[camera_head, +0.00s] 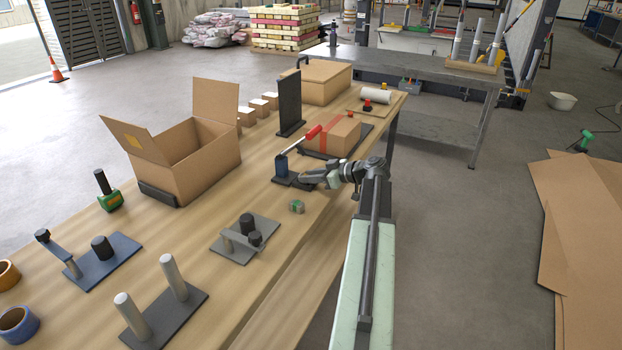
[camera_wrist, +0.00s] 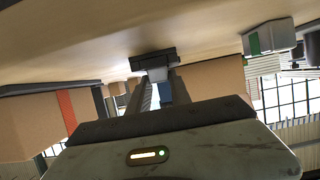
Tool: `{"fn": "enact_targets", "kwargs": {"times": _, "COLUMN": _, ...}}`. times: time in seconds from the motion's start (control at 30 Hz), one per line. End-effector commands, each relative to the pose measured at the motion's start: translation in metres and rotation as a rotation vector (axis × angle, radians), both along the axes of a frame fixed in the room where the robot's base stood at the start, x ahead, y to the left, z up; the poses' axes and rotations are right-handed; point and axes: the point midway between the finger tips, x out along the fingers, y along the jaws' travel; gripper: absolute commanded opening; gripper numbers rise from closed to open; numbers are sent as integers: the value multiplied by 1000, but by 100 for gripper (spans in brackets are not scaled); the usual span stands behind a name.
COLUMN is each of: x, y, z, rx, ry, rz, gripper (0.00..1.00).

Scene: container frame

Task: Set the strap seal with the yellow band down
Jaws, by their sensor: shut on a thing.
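My gripper (camera_head: 303,182) is low over the table, beside the dark base of a blue post (camera_head: 281,166). In the wrist view my gripper (camera_wrist: 153,90) is shut on a small grey piece, the strap seal (camera_wrist: 157,74), mostly hidden between the fingers. No yellow band shows on it. A dark base block (camera_wrist: 152,57) is close to the fingertips; I cannot tell whether the seal touches it. Another small seal with a green band (camera_head: 297,206) sits on the table nearer the camera, and it also shows in the wrist view (camera_wrist: 258,40).
A taped carton (camera_head: 340,136) and an upright dark panel (camera_head: 289,103) stand behind. An open carton (camera_head: 188,160) is left; a grey fixture (camera_head: 243,240) stands nearer. Bare wooden table (camera_head: 190,225) lies between.

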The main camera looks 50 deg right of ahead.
Motion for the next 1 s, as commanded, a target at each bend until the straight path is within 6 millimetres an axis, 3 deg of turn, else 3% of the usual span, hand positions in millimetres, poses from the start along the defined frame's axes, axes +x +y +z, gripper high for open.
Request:
{"fn": "enact_targets", "kwargs": {"times": 0.03, "x": 0, "y": 0, "z": -4, "rx": 0, "ry": 0, "rz": 0, "gripper": 0}}
{"fn": "enact_targets", "kwargs": {"times": 0.07, "x": 0, "y": 0, "z": -3, "rx": 0, "ry": 0, "rz": 0, "gripper": 27}}
{"fn": "enact_targets", "kwargs": {"times": 0.13, "x": 0, "y": 0, "z": -2, "rx": 0, "ry": 0, "rz": 0, "gripper": 46}}
{"fn": "enact_targets", "kwargs": {"times": 0.6, "x": -1, "y": -1, "z": 5, "rx": 0, "ry": 0, "rz": -1, "gripper": 46}}
{"fn": "enact_targets", "kwargs": {"times": 1.0, "x": -82, "y": -24, "z": 41, "rx": -1, "ry": 0, "rz": -4, "gripper": 46}}
